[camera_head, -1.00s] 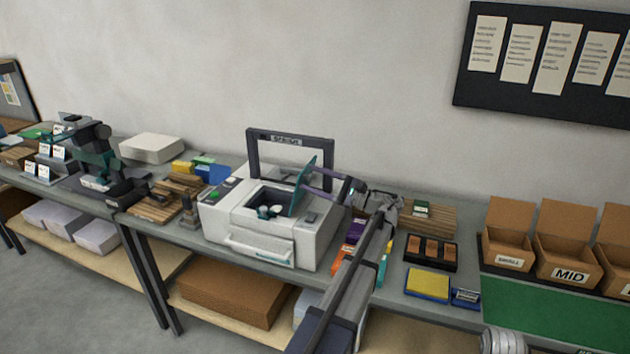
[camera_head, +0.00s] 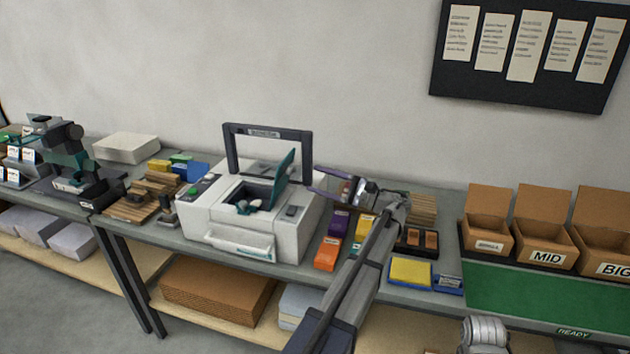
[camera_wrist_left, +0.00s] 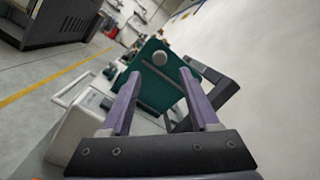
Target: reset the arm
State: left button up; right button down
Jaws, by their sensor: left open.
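My left arm comes in from the bottom of the head view, and its gripper (camera_head: 318,182) is open and empty just right of the white printer-like machine (camera_head: 262,225). The machine has a raised teal lid (camera_head: 284,168) and a dark upright frame (camera_head: 232,150) behind it. In the left wrist view my open left gripper (camera_wrist_left: 156,95) shows two purple fingers with the teal lid (camera_wrist_left: 158,85) beyond them. I cannot tell how far the lid is from the fingertips. A grey rounded part at the bottom of the head view may be my right arm; no right gripper jaws show.
Orange (camera_head: 326,254) and purple packs lie beside the machine under my arm. A yellow pad (camera_head: 410,271) and cardboard boxes (camera_head: 545,243) stand to the right, near a green mat (camera_head: 520,292). A microscope-like device (camera_head: 75,160) stands at the left.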

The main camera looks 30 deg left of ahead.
dwell(0.4)
pick_arm(q)
jog(key=s+d+f+t+h, duration=0.2)
jog(key=s+d+f+h, duration=0.25)
jog(key=d+f, duration=0.35)
jog(key=s+d+f+n+t+h+p, duration=0.1)
jog(key=s+d+f+t+h, duration=0.1)
jog(key=s+d+f+h, duration=0.5)
jog(key=s+d+f+t+h, duration=0.2)
jog(key=s+d+f, duration=0.2)
jog(key=d+f, duration=0.5)
jog(key=s+d+n+h, duration=0.1)
jog(key=s+d+h, duration=0.3)
jog(key=d, duration=0.9)
jog(key=s, duration=0.3)
jog(key=shift+s+f+g+h+p, duration=0.15)
jog(key=shift+g+h+p, duration=0.15)
jog(key=shift+h+p, duration=0.05)
